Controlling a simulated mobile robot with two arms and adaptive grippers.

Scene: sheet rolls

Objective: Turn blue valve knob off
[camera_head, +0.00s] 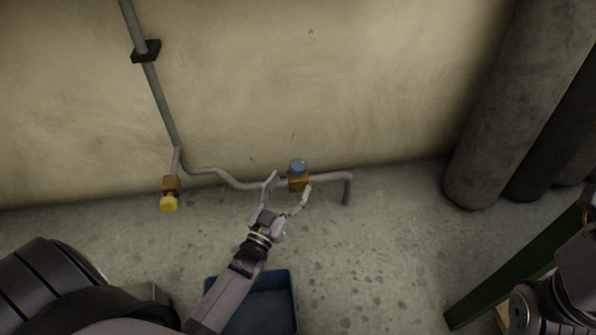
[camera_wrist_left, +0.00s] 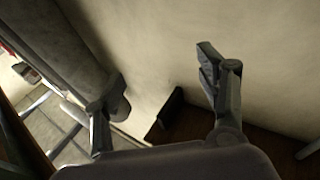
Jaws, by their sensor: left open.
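The blue valve knob (camera_head: 298,166) sits on top of a brown valve block (camera_head: 298,182) on the grey pipe, low by the wall. My left gripper (camera_head: 288,188) is open just in front of the block, with one finger to its left and the other at its lower right. I cannot tell whether either finger touches it. In the left wrist view my left gripper (camera_wrist_left: 158,95) has its two fingers spread wide with nothing held between them. The blue knob cannot be made out there. Part of my right arm shows at the right edge; its gripper is not visible.
A second valve with a yellow knob (camera_head: 169,204) is to the left on the same pipe (camera_head: 215,170). A blue tray (camera_head: 292,300) lies on the floor below. Large grey rolls (camera_head: 510,110) stand at the right against the wall. A green beam (camera_head: 515,280) crosses the lower right.

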